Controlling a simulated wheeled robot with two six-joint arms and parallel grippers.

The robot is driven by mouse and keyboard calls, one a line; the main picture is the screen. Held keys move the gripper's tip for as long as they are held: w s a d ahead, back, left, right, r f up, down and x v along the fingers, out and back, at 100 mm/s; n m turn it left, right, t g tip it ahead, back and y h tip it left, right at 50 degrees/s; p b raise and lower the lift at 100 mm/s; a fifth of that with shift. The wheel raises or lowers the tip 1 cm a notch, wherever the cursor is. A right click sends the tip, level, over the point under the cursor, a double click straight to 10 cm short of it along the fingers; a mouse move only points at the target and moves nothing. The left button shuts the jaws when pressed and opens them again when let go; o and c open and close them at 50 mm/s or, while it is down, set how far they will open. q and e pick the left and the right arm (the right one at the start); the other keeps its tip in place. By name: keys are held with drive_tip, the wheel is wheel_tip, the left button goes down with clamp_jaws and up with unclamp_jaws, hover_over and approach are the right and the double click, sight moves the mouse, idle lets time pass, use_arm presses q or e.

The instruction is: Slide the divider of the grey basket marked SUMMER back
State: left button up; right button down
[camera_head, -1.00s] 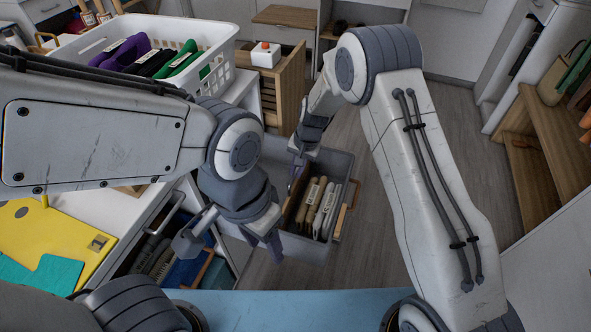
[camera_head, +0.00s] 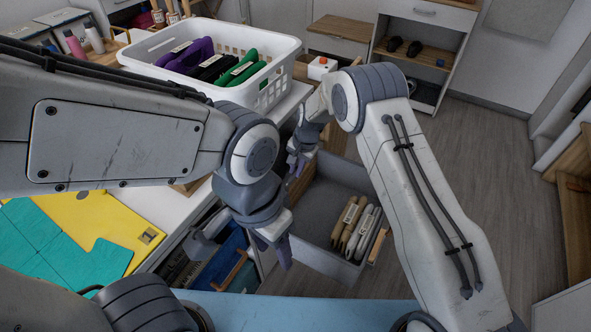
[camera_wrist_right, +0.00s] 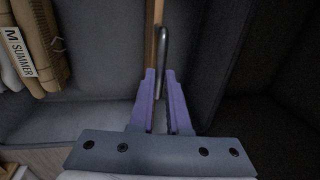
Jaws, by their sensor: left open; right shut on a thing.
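The grey basket (camera_head: 322,212) is an open drawer-like bin below the counter in the head view. Folded tan and white clothes (camera_head: 355,228) stand at its right end; one label reads "M SUMMER" in the right wrist view (camera_wrist_right: 20,52). The wooden divider (camera_wrist_right: 152,22) has a metal handle (camera_wrist_right: 163,60). My right gripper (camera_wrist_right: 163,100) is shut on that handle; in the head view the gripper (camera_head: 299,160) is at the basket's far left part. Bare floor lies between divider and clothes. My left gripper (camera_head: 275,250) is open and empty near the basket's near left side.
A white laundry basket (camera_head: 215,60) with purple, black and green clothes stands on the white counter. A blue bin (camera_head: 225,262) sits in the shelving beside the grey basket. Wooden floor is clear at right.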

drive_tip(key=c, duration=0.9)
unclamp_jaws()
drive_tip(key=r, duration=0.3)
drive_tip(key=d+r, duration=0.1)
drive_tip(key=r, duration=0.3)
drive_tip(key=s+d+r, duration=0.1)
drive_tip(key=r, duration=0.2)
drive_tip(key=shift+r, duration=0.15)
drive_tip(key=shift+a, duration=0.1)
